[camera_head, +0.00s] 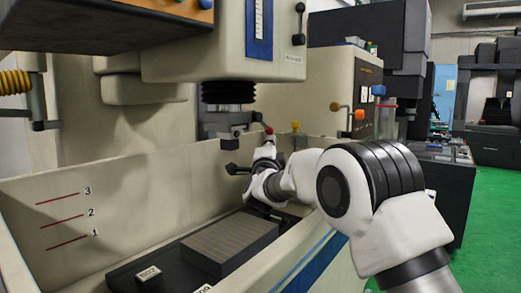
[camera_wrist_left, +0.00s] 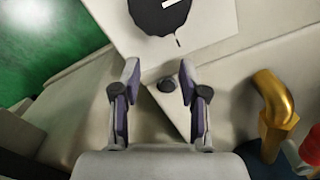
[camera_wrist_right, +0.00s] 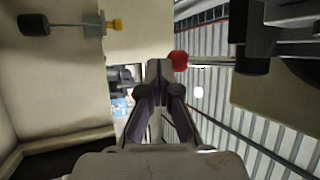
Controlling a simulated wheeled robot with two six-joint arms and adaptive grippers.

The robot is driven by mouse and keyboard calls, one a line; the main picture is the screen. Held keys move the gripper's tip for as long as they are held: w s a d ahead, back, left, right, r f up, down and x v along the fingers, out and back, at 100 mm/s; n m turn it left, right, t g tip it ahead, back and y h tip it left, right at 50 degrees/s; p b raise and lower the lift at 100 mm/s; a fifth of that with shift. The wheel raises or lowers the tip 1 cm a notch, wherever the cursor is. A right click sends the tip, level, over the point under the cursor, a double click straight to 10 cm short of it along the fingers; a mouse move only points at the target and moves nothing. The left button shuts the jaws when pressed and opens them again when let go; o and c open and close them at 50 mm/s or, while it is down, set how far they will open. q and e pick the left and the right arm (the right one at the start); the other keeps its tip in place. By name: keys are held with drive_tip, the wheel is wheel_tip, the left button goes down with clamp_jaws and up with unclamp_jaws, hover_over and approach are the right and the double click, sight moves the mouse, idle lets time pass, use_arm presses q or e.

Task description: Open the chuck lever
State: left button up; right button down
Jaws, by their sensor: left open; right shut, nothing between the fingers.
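The chuck (camera_head: 228,125) hangs under the machine head, below a black bellows. A red knob (camera_head: 268,130) shows just right of the chuck; it looks like the chuck lever's end, and its rod is hard to make out. My right gripper (camera_head: 268,146) points upward just below the red knob. In the right wrist view its fingers (camera_wrist_right: 160,82) are shut and empty, with the red knob (camera_wrist_right: 178,60) beside and beyond the tips. I cannot tell whether they touch. My left gripper (camera_wrist_left: 159,75) is open and empty, and out of the head view.
Below the chuck lies a ridged grey block (camera_head: 230,243) in the tank, whose back wall (camera_head: 120,200) carries red level marks. A yellow knob (camera_head: 295,126) is right of the red one. A black dial (camera_wrist_left: 158,14) and yellow hooked pipe (camera_wrist_left: 272,98) show near my left gripper.

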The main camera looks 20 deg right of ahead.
drive_tip(key=s+a, duration=0.6)
drive_tip(key=s, duration=0.5)
drive_tip(key=shift+s+a+f, duration=0.15)
drive_tip(key=shift+a+f, duration=0.05)
drive_tip(key=shift+a, duration=0.1)
